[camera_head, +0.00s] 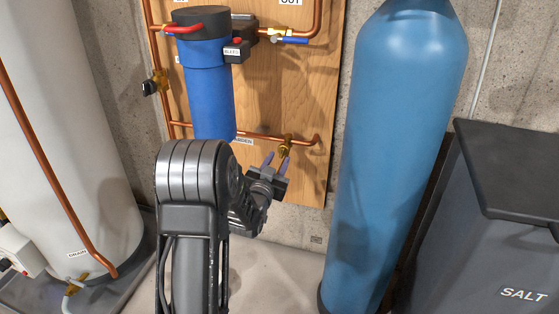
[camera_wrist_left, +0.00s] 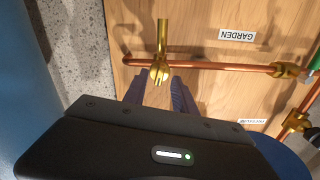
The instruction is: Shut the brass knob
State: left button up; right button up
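The brass knob (camera_head: 285,147) is part of a small brass fitting on the copper pipe, low on the wooden board. In the left wrist view the knob (camera_wrist_left: 159,72) faces the camera, with a brass stub running up from the fitting. My left gripper (camera_head: 275,161) is in front of it, fingers pointing at the board. In the wrist view the two bluish fingers of the left gripper (camera_wrist_left: 157,84) are apart, with the knob's near end showing between their tips. No contact is visible; the exact depth gap is unclear. My right gripper is not in view.
A blue filter housing (camera_head: 207,95) hangs on the board (camera_head: 285,85) left of the gripper. A tall blue tank (camera_head: 400,130) stands close on the right, then a dark salt bin (camera_head: 490,240). A white tank (camera_head: 60,130) stands left. A GARDEN label (camera_wrist_left: 237,35) sits near the pipe.

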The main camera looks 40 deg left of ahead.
pick_arm(q)
jog(key=shift+x, duration=1.05)
jog(key=shift+c, duration=0.3)
grip_shut()
